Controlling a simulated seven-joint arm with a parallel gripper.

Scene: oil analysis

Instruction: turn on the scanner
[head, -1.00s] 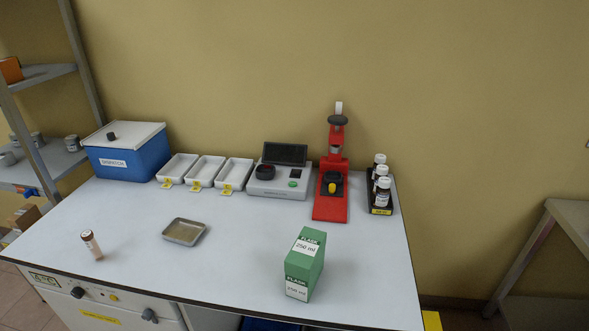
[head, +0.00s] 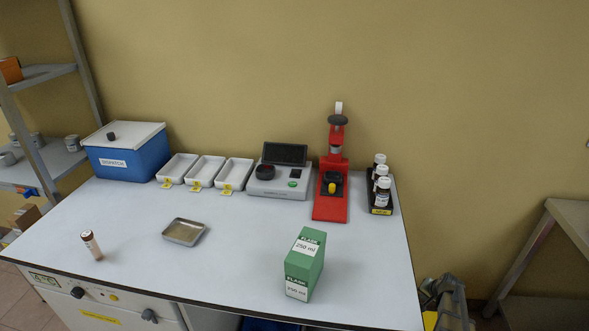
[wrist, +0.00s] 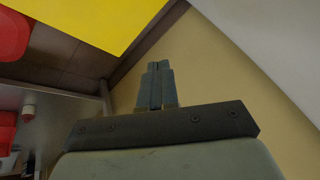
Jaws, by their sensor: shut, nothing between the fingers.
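A grey and white device (head: 272,190) with a dark raised screen (head: 285,154) stands at the back of the table; I take it for the scanner. It has a round black part (head: 265,172) on its left and a green button (head: 293,184) at front right. The screen looks dark. My gripper (wrist: 156,66) is shut and empty in the wrist view, its two fingers together. In the head view, grey parts that look like my arm (head: 447,300) show low at the right, off the table's edge, far from the device.
A red stand (head: 331,207) is right of the device, white trays (head: 235,175) left. A rack of bottles (head: 381,208) stands at back right. A green flask box (head: 305,265) is at the front. Mid-table is clear.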

